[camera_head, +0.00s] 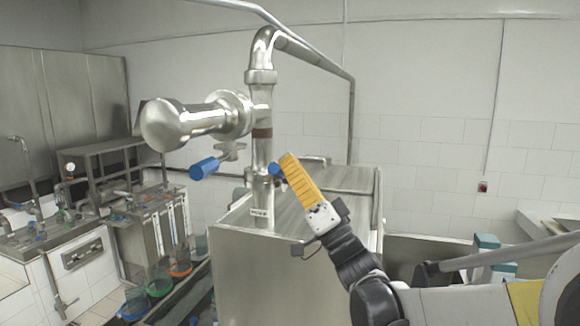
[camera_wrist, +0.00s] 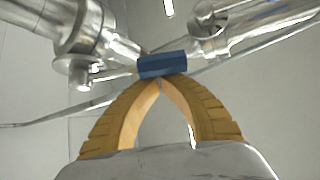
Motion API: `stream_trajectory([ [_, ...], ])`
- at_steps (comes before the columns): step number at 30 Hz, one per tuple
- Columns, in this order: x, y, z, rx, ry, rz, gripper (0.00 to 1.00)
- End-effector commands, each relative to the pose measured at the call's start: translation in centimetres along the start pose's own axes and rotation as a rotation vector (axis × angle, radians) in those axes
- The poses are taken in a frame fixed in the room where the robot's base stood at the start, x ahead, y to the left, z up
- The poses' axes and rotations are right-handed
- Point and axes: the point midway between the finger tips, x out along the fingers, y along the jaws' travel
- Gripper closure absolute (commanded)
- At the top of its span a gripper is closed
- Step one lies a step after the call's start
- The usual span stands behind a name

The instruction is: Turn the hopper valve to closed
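In the head view, a short blue valve handle (camera_head: 275,170) sits at the lower part of the shiny vertical pipe (camera_head: 262,120) above the metal hopper box (camera_head: 250,275). My gripper (camera_head: 285,160), with yellow ribbed fingers, reaches up to it from the lower right. In the wrist view, the blue handle (camera_wrist: 163,65) lies across the fingertips of my gripper (camera_wrist: 160,82). The fingertips meet just under the handle, which partly hides them. They look shut, with the handle at their ends rather than clearly between them. Contact is hard to judge.
A second blue lever (camera_head: 204,168) hangs from a small valve under the thick horizontal pipe (camera_head: 200,120), left of the vertical pipe. Benches with several coloured vessels (camera_head: 160,280) stand at the left. A tiled wall closes the back.

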Motion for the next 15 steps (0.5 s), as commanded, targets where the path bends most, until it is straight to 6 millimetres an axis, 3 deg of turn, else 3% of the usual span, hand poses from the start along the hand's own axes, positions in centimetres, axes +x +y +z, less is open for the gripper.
stream_trajectory([
  [15, -2.7, -0.1, 2.3, -0.207, 0.000, -0.245, 1.00],
])
